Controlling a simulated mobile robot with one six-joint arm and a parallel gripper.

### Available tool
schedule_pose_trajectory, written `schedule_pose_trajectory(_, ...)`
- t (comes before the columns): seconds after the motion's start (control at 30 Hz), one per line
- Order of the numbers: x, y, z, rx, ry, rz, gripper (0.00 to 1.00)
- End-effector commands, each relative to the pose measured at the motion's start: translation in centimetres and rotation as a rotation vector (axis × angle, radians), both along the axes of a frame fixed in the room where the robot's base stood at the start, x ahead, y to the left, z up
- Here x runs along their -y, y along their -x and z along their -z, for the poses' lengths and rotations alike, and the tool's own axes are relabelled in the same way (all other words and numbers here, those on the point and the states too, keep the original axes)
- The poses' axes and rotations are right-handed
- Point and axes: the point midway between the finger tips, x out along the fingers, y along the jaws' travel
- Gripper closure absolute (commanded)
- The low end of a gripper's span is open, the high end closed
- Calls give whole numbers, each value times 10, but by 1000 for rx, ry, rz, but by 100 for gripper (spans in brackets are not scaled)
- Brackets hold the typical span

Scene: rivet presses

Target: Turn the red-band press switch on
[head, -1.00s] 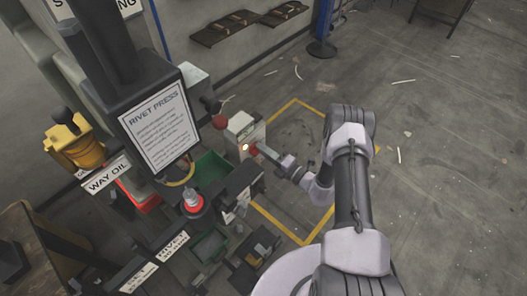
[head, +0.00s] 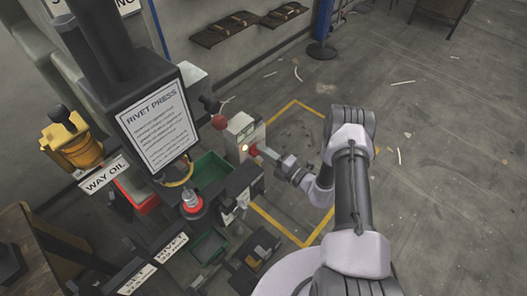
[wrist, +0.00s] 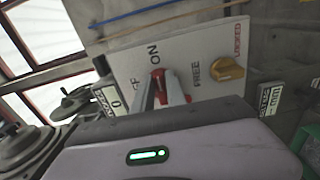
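The switch box (head: 246,128) of the rivet press shows in the head view, with a red switch (head: 253,150) on its side. In the wrist view the light panel (wrist: 205,50) carries the words ON, FREE and LOCKED, and a partly hidden OFF. The red switch (wrist: 158,74) sits just below ON, at my fingertips. My gripper (head: 263,152) is at the box; in the wrist view its fingers (wrist: 160,88) reach to either side of the switch. Whether they grip it is unclear. A red band (head: 193,209) circles the press's lower tool.
A yellow-orange knob (wrist: 227,70) sits right of the switch on the panel. A red ball handle (head: 219,122) stands beside the box. Green trays (head: 210,168) and a WAY OIL sign (head: 107,175) are nearby. The floor at right is mostly clear.

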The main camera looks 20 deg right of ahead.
Motion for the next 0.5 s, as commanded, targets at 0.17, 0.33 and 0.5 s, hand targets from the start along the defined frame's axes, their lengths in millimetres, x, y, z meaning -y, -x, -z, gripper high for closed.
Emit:
schedule_pose_trajectory(0.17, 0, 0, 0, 1, 1, 0, 64)
schedule_pose_trajectory(0.33, 0, 0, 0, 1, 0, 1, 64)
schedule_pose_trajectory(0.5, 9, 10, -2, 0, 0, 4, 64)
